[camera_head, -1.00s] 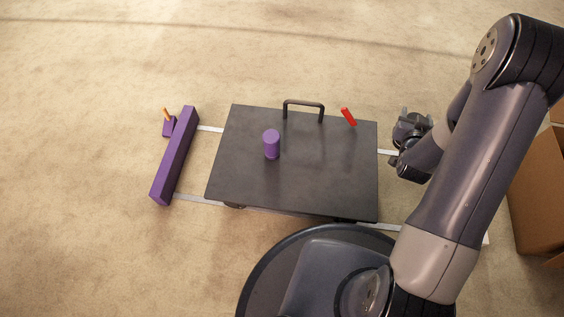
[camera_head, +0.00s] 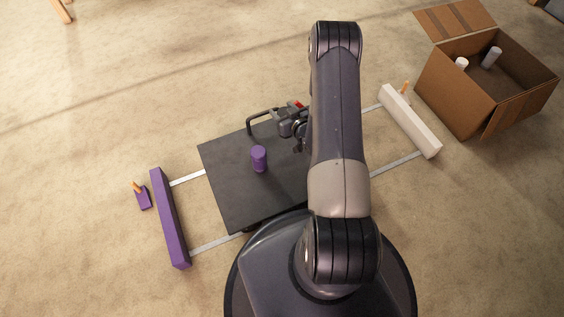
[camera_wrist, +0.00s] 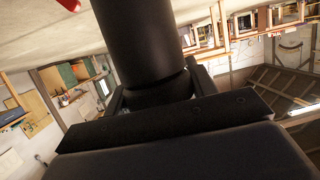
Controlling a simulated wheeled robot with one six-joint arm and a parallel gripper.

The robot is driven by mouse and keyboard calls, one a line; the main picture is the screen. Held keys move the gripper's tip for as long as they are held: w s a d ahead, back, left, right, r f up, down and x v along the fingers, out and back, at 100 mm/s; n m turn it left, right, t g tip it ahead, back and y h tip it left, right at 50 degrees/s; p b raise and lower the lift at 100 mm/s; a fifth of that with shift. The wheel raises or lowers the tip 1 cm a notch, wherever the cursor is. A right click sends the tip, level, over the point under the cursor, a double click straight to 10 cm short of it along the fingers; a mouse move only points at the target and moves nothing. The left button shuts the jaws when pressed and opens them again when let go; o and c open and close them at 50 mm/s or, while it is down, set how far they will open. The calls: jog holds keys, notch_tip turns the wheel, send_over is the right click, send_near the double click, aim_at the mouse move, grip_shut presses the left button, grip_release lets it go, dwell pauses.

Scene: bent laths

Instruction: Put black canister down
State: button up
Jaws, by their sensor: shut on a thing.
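My gripper (camera_head: 290,125) is over the far right part of a dark grey board (camera_head: 235,195) in the head view. In the wrist view my gripper (camera_wrist: 160,92) is shut on the black canister (camera_wrist: 140,40), a dark cylinder filling the upper middle. The canister cannot be clearly made out in the head view, where my arm hides the right part of the board. I cannot tell whether it touches the board.
A purple cylinder (camera_head: 259,159) stands on the board, left of my gripper. A black handle (camera_head: 262,121) and red piece (camera_head: 300,104) are at its far side. Pale rails link a purple bar (camera_head: 170,220) and white bar (camera_head: 408,120). An open cardboard box (camera_head: 450,90) holds white cylinders.

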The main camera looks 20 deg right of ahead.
jog(key=s+d+f, duration=0.1)
jog(key=d+f, duration=0.1)
jog(key=f, duration=0.4)
jog(key=s+d+f+b, duration=0.1)
jog(key=d+f, duration=0.1)
jog(key=f, duration=0.4)
jog(key=shift+s+f+y, duration=0.25)
jog(key=shift+f+y, duration=0.05)
jog(key=shift+y, duration=0.1)
jog(key=shift+f+b, duration=0.1)
jog(key=shift+b, duration=0.2)
jog(key=shift+f, duration=0.15)
jog(key=o, duration=1.1)
jog(key=shift+r, duration=0.2)
